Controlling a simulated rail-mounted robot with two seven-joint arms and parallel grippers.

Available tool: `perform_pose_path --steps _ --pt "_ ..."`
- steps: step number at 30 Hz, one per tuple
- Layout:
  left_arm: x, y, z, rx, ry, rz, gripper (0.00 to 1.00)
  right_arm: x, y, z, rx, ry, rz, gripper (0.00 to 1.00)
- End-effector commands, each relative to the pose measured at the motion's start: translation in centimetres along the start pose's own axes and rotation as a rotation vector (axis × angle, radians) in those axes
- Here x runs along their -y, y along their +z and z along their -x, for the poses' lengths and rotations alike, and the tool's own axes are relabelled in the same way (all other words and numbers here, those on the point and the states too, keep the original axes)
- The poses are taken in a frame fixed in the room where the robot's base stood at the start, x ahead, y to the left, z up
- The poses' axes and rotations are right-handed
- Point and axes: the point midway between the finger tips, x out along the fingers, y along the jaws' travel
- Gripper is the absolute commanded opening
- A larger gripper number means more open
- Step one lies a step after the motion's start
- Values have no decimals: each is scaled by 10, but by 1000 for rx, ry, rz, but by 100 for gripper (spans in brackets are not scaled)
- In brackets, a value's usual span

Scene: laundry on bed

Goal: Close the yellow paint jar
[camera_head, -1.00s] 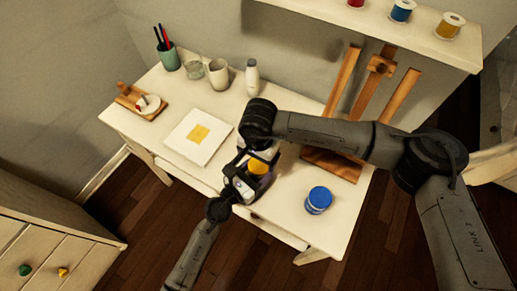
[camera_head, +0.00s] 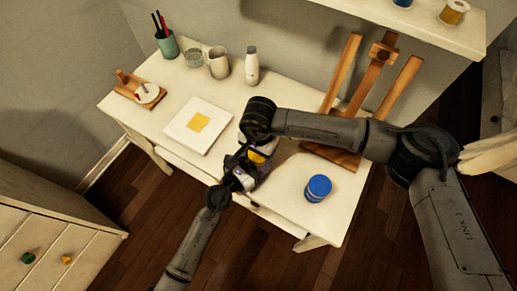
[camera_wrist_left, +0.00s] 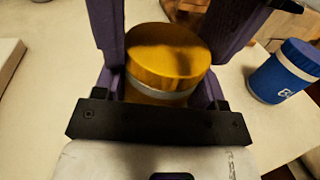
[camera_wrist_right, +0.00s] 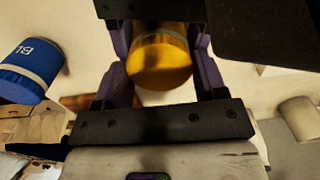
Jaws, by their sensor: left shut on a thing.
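The yellow paint jar (camera_head: 257,156) is near the desk's front edge, mostly hidden by both grippers. In the left wrist view its yellow lid (camera_wrist_left: 168,56) sits on top, above a pale band. My left gripper (camera_head: 243,168) comes from the front and is shut on the jar, its purple fingers on either side. My right gripper (camera_wrist_right: 160,65) is above the jar. In its wrist view the purple fingers flank the yellow lid; I cannot tell whether they press on it.
A blue paint jar (camera_head: 317,188) stands on the desk (camera_head: 285,205) to the right. A white canvas with a yellow square (camera_head: 198,123) lies left. Behind are a white bottle (camera_head: 252,66), a mug (camera_head: 218,63), a pen cup (camera_head: 167,45) and a wooden easel (camera_head: 371,75).

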Motion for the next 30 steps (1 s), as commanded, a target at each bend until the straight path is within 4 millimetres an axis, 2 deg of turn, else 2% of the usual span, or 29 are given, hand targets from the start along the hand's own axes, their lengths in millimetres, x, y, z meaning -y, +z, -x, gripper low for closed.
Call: perform_pose_path --steps 1,8,11,14,24,30 --pt "0 0 0 -1 -1 0 0 0 0 0 0 -1 0 56" --pt "1 0 0 -1 -2 0 0 0 0 0 0 -2 0 35" --pt "1 0 0 -1 -2 0 0 0 0 0 0 -2 -22 35" --pt "1 0 0 -1 -2 0 0 0 0 0 0 -2 -137 35" --pt "2 0 0 -1 -3 0 0 0 0 0 1 -3 -748 35" --pt "2 0 0 -1 -4 0 0 0 -1 0 0 -4 -892 35"
